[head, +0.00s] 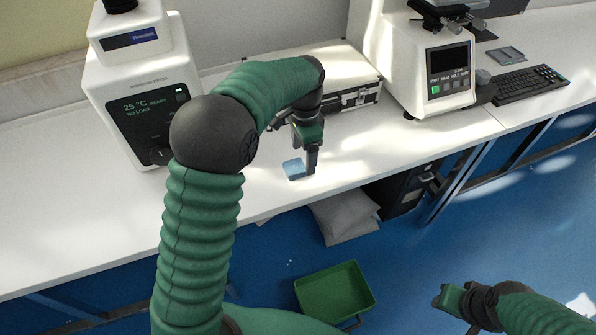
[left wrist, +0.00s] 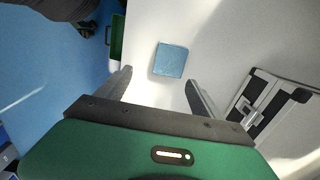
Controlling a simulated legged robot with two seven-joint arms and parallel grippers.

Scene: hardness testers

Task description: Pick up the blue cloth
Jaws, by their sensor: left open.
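A small folded blue cloth (head: 294,169) lies flat on the white bench near its front edge. In the left wrist view the cloth (left wrist: 171,60) lies beyond the fingertips, roughly centred between them. My left gripper (head: 309,165) points down just beside the cloth, and its near finger hides part of the view there. In the left wrist view the left gripper (left wrist: 158,82) is open with nothing between its fingers. My right gripper (head: 446,297) is low at the lower right, away from the bench; its jaws are too small to tell.
The white bench (head: 60,215) is clear around the cloth. A silver case (head: 352,97) lies behind the gripper. One tester (head: 150,110) stands left, another (head: 425,70) right, with a keyboard (head: 530,84) beyond. A green bin (head: 335,292) and grey bags (head: 345,215) are on the blue floor.

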